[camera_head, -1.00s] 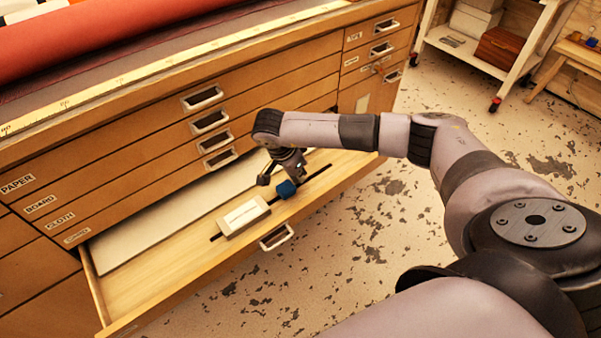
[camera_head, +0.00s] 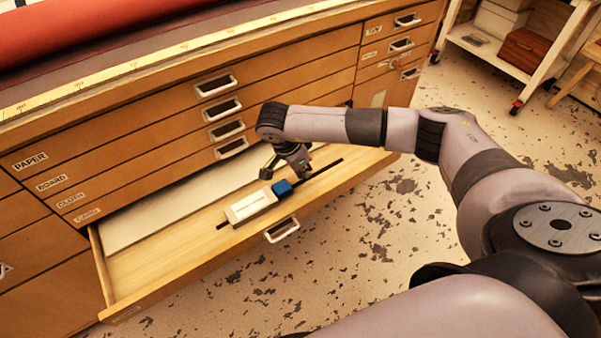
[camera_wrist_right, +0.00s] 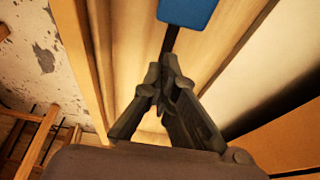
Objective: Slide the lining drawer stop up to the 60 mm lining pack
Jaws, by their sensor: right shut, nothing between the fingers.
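The blue drawer stop (camera_head: 282,188) sits on the dark slot in the open lining drawer (camera_head: 150,270). The pale lining pack (camera_head: 250,206) lies over the slot just left of it. The stop is at or very near the pack's right end; I cannot tell if they touch. My right gripper (camera_head: 303,168) is low over the slot, right of the stop, shut and empty. In the right wrist view the stop (camera_wrist_right: 187,10) is at the top edge, slightly beyond the shut fingertips (camera_wrist_right: 165,72), with a bit of slot between. The pack is out of that view.
A long white sheet (camera_head: 180,200) lies along the back of the drawer. Shut drawers with metal handles (camera_head: 222,108) rise behind it. The drawer's front handle (camera_head: 281,230) sticks out below. The slot (camera_head: 328,168) is clear to the right of the gripper.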

